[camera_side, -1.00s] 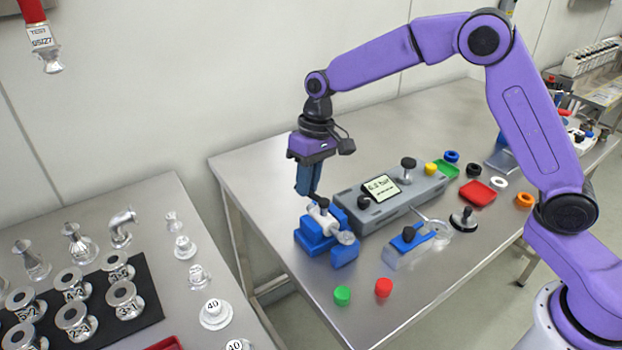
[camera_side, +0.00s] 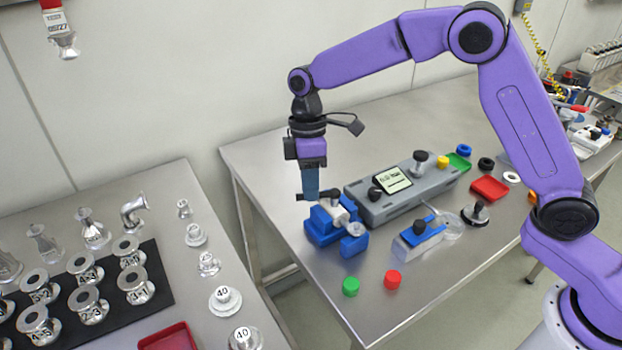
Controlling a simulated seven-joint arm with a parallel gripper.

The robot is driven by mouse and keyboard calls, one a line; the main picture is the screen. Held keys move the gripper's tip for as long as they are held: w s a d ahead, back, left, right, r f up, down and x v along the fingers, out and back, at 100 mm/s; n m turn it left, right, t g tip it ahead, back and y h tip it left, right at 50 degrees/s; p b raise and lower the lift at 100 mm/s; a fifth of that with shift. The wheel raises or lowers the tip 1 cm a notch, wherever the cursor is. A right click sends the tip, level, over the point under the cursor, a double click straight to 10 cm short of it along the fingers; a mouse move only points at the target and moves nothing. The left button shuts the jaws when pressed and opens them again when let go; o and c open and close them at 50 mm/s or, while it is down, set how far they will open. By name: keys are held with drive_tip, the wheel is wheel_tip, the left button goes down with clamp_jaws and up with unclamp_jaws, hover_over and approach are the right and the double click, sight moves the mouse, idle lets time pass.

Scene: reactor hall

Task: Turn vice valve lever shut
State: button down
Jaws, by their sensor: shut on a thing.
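The blue vice (camera_side: 322,232) stands near the left edge of the steel table and holds a silvery valve (camera_side: 339,215). The valve's dark lever (camera_side: 303,197) shows at the top left of the vice and points left, partly hidden by the fingers. My gripper (camera_side: 311,196) points straight down over the vice, with its blue fingers shut on the lever.
A grey gauge box (camera_side: 408,197) with a display stands just right of the vice. A blue-topped block (camera_side: 419,236), a green cap (camera_side: 351,286) and a red cap (camera_side: 393,280) are in front. The left table (camera_side: 206,327) carries several metal fittings.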

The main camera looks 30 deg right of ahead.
drive_tip(key=shift+s+a+r+n+h, duration=0.15)
drive_tip(key=shift+s+n, duration=0.15)
drive_tip(key=shift+n, duration=0.45)
drive_tip(key=shift+s+a+f+n+h, duration=0.1)
drive_tip(key=shift+s+n, duration=0.15)
drive_tip(key=shift+n, duration=0.45)
drive_tip(key=shift+s+a+r+n+h, duration=0.15)
drive_tip(key=shift+s+n, duration=0.15)
drive_tip(key=shift+n, duration=0.45)
drive_tip(key=shift+f, duration=0.1)
drive_tip(key=c, duration=1.1)
unclamp_jaws()
drive_tip(key=shift+d, duration=0.1)
drive_tip(key=w+r, duration=0.3)
drive_tip(key=r, duration=1.4)
drive_tip(key=shift+w, duration=0.1)
drive_tip(key=s+d+f+m, duration=0.1)
drive_tip(key=s+d+f, duration=0.3)
drive_tip(key=s, duration=0.6)
drive_tip(key=s+d+f+m+t, duration=0.1)
drive_tip(key=s+d+f, duration=0.3)
drive_tip(key=s+d, duration=0.4)
drive_tip(key=s+d+f+m+t, duration=0.1)
drive_tip(key=s+d+f+m, duration=0.2)
drive_tip(key=s, duration=1.1)
drive_tip(key=d+f, duration=0.2)
drive_tip(key=d, duration=0.2)
drive_tip(key=shift+s, duration=0.2)
